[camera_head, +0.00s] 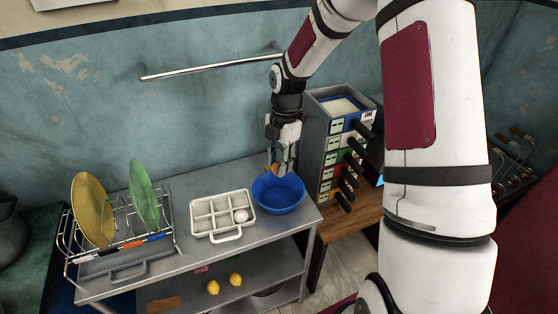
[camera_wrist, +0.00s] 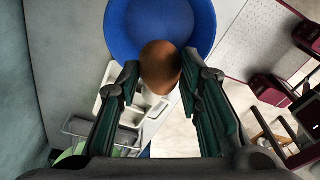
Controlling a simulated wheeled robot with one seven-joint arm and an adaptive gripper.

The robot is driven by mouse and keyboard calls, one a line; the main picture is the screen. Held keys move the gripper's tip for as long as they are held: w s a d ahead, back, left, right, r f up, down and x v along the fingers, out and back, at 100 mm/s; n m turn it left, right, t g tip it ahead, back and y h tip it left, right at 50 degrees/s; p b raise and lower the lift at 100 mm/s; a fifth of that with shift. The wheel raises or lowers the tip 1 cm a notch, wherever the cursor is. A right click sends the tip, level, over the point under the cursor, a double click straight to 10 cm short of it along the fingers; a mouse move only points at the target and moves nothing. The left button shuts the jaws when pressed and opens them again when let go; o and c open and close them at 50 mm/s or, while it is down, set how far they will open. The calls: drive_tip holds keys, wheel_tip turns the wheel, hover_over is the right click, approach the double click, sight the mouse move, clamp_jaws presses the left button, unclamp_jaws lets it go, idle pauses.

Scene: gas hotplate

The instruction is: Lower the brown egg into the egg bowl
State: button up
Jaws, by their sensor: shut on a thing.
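The brown egg (camera_wrist: 160,66) is between the fingertips of my gripper (camera_wrist: 160,85), which is shut on it. In the head view the egg (camera_head: 276,169) is small and partly covered by the fingers of my gripper (camera_head: 279,168). The egg bowl (camera_head: 278,194) is blue and round and stands on the metal table's right part. My gripper holds the egg at the bowl's back rim in the head view, apparently above it. In the wrist view the egg overlaps the near part of the blue bowl (camera_wrist: 160,20); the height of the gap cannot be told.
A white compartment tray (camera_head: 222,215) with one white egg (camera_head: 241,216) stands left of the bowl. A dish rack (camera_head: 120,237) holds a yellow plate and a green plate at the table's left. A unit with black handles (camera_head: 340,150) stands right of the bowl. A wall rail (camera_head: 205,68) runs behind.

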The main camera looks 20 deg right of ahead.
drive_tip(key=shift+f+b, duration=0.65)
drive_tip(key=shift+f, duration=1.8)
drive_tip(key=shift+f+b, duration=0.95)
drive_tip(key=shift+f, duration=1.85)
idle(0.7)
drive_tip(key=o, duration=0.8)
drive_tip(key=shift+c, duration=0.2)
